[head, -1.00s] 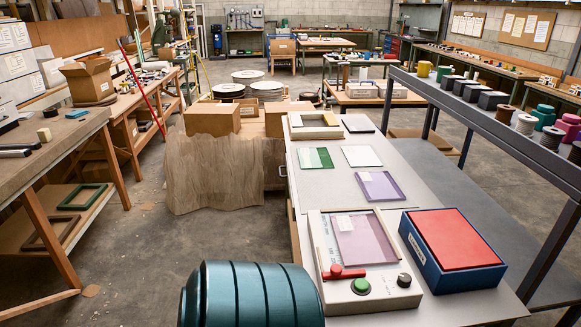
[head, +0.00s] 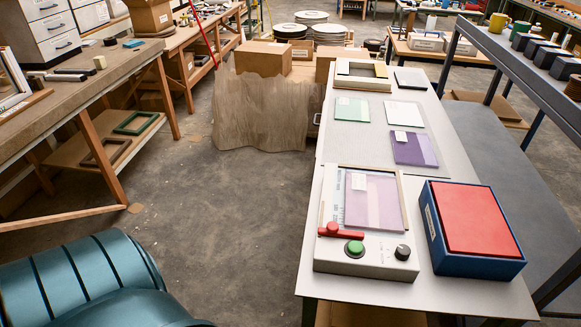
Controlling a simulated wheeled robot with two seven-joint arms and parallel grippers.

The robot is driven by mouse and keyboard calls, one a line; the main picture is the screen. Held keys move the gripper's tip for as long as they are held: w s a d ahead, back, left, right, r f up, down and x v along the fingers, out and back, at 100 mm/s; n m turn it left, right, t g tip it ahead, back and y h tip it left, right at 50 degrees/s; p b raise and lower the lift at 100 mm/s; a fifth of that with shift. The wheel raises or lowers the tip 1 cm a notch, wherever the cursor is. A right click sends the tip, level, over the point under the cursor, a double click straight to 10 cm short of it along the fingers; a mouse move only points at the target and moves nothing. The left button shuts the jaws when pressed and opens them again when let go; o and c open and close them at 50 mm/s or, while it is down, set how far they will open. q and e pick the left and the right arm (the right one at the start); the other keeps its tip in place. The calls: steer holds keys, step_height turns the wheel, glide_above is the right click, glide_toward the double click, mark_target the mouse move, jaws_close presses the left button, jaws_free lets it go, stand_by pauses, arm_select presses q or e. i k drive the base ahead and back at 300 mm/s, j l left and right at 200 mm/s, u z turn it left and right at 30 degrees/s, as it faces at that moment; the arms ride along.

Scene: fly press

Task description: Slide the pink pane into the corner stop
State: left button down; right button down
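The pale pink-lilac pane (head: 385,212), with a small white label (head: 359,182), lies flat on the white press-like device (head: 336,257) at the near end of the grey table. A thin light-wood edging (head: 402,187) along the device's far and right sides looks like the corner stop. The pane lies close to it; I cannot tell whether they touch. A printed scale (head: 337,203) shows left of the pane. The device's front has a red lever (head: 342,232), a green button (head: 354,248) and a black knob (head: 402,252). Neither of my grippers is in view.
A blue box with a red top (head: 475,220) stands close right of the device. Behind lie a purple pane (head: 413,150), a clear pane (head: 405,115), a greenish pane (head: 352,109) and a wooden-framed tray (head: 363,74). A dark metal shelf (head: 500,90) runs along the right. Floor left is open.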

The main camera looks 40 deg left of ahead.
mark_target(373, 202)
steer(key=i+l+u, duration=0.15)
steer(key=u, duration=0.3)
steer(key=i+l+u, duration=0.15)
steer(key=u, duration=0.3)
steer(key=i+l+u, duration=0.1)
steer(key=l+u, duration=0.15)
steer(key=u, duration=0.25)
